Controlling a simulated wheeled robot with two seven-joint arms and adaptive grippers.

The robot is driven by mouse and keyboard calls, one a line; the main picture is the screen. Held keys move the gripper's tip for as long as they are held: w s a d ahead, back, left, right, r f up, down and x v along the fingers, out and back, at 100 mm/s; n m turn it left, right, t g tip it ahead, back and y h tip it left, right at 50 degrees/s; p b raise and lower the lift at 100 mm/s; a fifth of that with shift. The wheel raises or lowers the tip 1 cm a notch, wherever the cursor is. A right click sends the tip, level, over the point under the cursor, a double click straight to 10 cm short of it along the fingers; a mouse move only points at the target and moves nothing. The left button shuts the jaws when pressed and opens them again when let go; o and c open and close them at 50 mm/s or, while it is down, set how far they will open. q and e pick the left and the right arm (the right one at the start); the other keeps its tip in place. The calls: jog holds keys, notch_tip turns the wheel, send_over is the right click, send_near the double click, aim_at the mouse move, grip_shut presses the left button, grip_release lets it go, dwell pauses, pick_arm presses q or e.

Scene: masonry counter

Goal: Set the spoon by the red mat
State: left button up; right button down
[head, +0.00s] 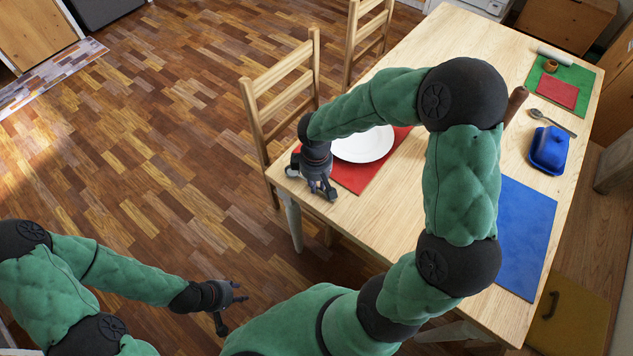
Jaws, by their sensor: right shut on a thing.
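The red mat (356,179) lies at the table's near left edge with a white plate (364,147) on it; my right arm covers part of both. My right gripper (325,192) is low over the table corner, just left of the mat, fingers pointing down. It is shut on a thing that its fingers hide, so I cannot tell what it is. A metal spoon (556,124) lies on the far right of the table beside a blue butter dish (549,149). My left gripper (233,309) is open and empty, away from the table, over the floor.
A blue mat (526,238) lies on the table's right side. A green mat (574,76) at the far end bears a small red cloth and an orange-brown ring. A brown wooden object (516,102) is partly behind my arm. Wooden chairs (281,98) stand along the left edge.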

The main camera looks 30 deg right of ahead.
jog(key=c, duration=1.2)
grip_release()
jog(key=shift+r+p, duration=0.3)
jog(key=shift+r, duration=0.05)
notch_tip(320, 180, up, 12)
jog(key=p, duration=0.4)
jog(key=shift+a+f, duration=0.1)
jog(key=shift+f, duration=0.1)
